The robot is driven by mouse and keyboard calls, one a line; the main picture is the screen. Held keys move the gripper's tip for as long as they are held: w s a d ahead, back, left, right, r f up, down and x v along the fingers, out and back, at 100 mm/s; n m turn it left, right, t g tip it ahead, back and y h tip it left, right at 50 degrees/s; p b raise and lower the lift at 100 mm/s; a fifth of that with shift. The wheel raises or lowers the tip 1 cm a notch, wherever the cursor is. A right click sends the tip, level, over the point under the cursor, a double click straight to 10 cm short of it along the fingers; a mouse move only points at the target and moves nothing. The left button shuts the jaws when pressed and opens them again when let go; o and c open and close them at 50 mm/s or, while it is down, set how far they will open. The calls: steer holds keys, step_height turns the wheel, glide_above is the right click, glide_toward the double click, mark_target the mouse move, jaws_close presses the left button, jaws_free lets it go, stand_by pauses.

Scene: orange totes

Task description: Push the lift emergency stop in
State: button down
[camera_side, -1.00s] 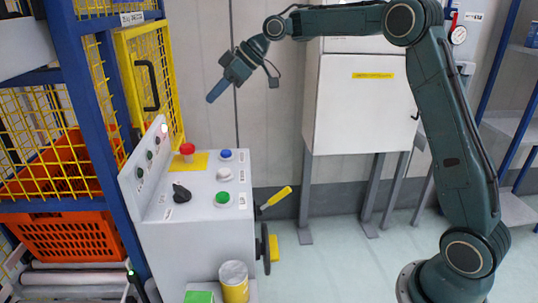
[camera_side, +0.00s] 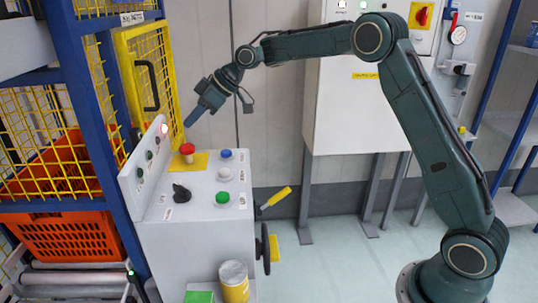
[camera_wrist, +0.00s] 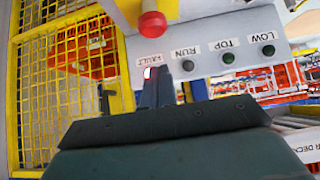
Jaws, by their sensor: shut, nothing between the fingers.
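The red mushroom-shaped stop button (camera_side: 187,149) stands on a yellow plate (camera_side: 201,160) at the back left of the grey control console's top. In the wrist view the red button (camera_wrist: 153,24) shows at the top, beyond my fingertips. My gripper (camera_side: 188,122) is shut and empty, pointing down and to the left. Its tip is above the red button and apart from it. In the wrist view my shut fingers (camera_wrist: 157,88) stick out in front of the wrist, below the button in the picture.
Blue (camera_side: 226,154), white (camera_side: 224,174) and green (camera_side: 223,197) buttons and a black knob (camera_side: 181,193) share the console top. The upright panel (camera_side: 147,165) with indicator lamps stands at its left. A yellow mesh gate (camera_side: 150,80) is close behind. A yellow-handled lever (camera_side: 277,197) sticks out right.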

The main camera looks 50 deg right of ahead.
mark_target(182, 146)
steer(key=f, duration=0.3)
steer(key=shift+w+a+f, duration=0.15)
steer(key=shift+w+a, duration=0.15)
steer(key=shift+a, duration=0.05)
steer(key=shift+f, duration=0.8)
